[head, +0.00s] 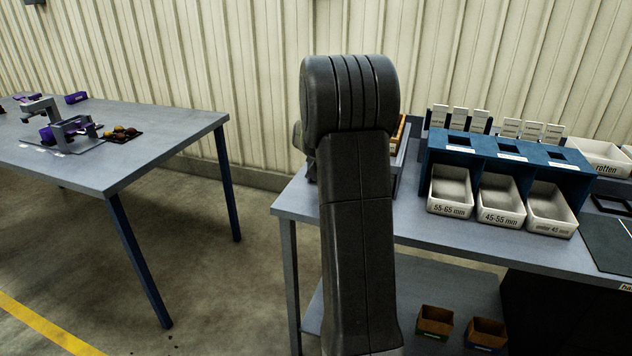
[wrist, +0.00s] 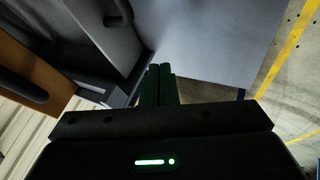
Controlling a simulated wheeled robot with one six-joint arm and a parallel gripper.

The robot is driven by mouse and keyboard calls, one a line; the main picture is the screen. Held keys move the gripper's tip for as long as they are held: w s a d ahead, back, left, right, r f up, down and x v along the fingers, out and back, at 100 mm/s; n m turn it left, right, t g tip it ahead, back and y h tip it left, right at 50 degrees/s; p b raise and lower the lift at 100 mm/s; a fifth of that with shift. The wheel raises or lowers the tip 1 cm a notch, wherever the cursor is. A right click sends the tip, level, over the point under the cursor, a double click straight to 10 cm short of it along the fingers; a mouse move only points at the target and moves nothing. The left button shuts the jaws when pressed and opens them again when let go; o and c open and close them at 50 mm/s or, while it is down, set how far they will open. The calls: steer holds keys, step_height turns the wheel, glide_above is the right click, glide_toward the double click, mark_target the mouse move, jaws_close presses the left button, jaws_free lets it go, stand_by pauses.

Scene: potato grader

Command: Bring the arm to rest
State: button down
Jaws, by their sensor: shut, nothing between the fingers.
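My gripper (wrist: 160,84) shows in the wrist view, its two dark fingers side by side and touching, with nothing between them. Beyond the fingertips are a grey tabletop (wrist: 205,50) and the grey wall of a bin (wrist: 105,30). In the head view my own dark arm stands upright in the middle and hides the gripper. The arm covers part of the right-hand table (head: 410,225) and most of a grey crate (head: 401,160) behind it.
A blue sizing stand (head: 435,150) holds white bins labelled 55-65 mm (head: 450,210), 45-55 mm (head: 500,216) and under 45 mm (head: 551,228). A "rotten" bin (head: 606,169) is at right. Small boxes (head: 434,322) sit below. Another table (head: 150,150) stands left, with open floor between.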

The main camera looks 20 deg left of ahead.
steer(key=v, duration=0.6)
steer(key=shift+s+r, duration=0.2)
steer(key=shift+r, duration=0.05)
steer(key=shift+d+f, duration=0.1)
steer(key=shift+d, duration=0.05)
